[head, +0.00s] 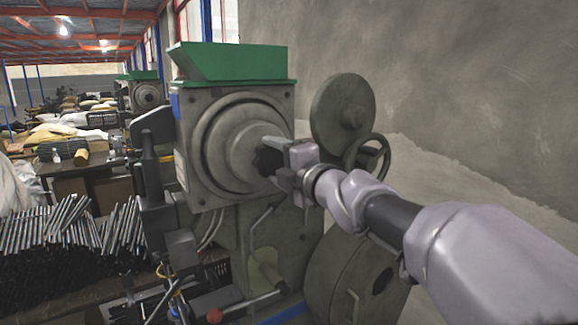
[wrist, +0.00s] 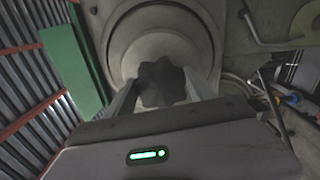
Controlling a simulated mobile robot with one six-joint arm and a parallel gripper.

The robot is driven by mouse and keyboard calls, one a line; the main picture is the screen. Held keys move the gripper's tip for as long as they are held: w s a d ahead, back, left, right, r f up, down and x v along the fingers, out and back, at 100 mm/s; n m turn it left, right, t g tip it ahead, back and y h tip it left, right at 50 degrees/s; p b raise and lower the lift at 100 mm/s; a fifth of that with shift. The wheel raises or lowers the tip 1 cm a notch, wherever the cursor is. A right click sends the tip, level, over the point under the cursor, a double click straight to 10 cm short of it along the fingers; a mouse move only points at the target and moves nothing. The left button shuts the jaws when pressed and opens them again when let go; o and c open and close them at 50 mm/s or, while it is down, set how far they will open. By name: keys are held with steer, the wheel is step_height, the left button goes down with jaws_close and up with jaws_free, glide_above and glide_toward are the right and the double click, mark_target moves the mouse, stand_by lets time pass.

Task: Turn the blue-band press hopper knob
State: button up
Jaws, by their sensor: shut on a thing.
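The near press (head: 215,200) is grey-green, with a green hopper (head: 235,62) on top and a bit of blue (head: 175,104) on its upper left side. Its round front hub carries a dark lobed knob (head: 264,160), which is partly hidden by my gripper (head: 275,158) in the head view. In the wrist view the knob (wrist: 161,84) sits between the two fingers of my gripper (wrist: 160,88), in front of the round hub (wrist: 150,45). The fingers are shut on the knob from both sides. My arm reaches in from the right.
A handwheel (head: 367,155) and a large disc (head: 340,108) stand right of the press. Many metal rods (head: 75,230) lie at the left. A second green-topped press (head: 142,92) stands behind. A bare wall (head: 440,70) closes the right.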

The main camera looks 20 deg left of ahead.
steer(key=shift+n, duration=0.4)
stand_by(0.3)
steer(key=o, duration=1.4)
steer(key=p+v, duration=0.1)
steer(key=v, duration=1.6)
steer(key=shift+s+d, duration=0.1)
steer(key=shift+d, duration=0.15)
